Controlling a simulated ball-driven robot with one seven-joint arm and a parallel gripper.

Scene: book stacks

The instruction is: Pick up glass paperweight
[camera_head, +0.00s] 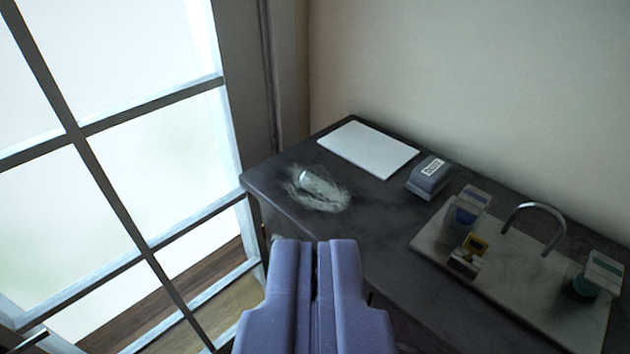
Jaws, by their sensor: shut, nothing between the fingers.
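What looks like the glass paperweight (320,188) is a clear, blurry, whitish shape lying on the dark countertop (385,225), near its left end. Its exact outline is hard to make out. My gripper (315,243) is at the bottom middle of the view, with its blue-purple fingers together and nothing between them. In the picture it sits below the glass shape, apart from it, in front of the counter's edge.
A white board (368,149) lies behind the glass shape. A grey box (428,178) stands to the right. A tray (500,295) further right holds two labelled containers (468,204) (598,275), a small yellow-topped item (470,255) and a curved metal pipe (538,208). A large window (110,150) is at left.

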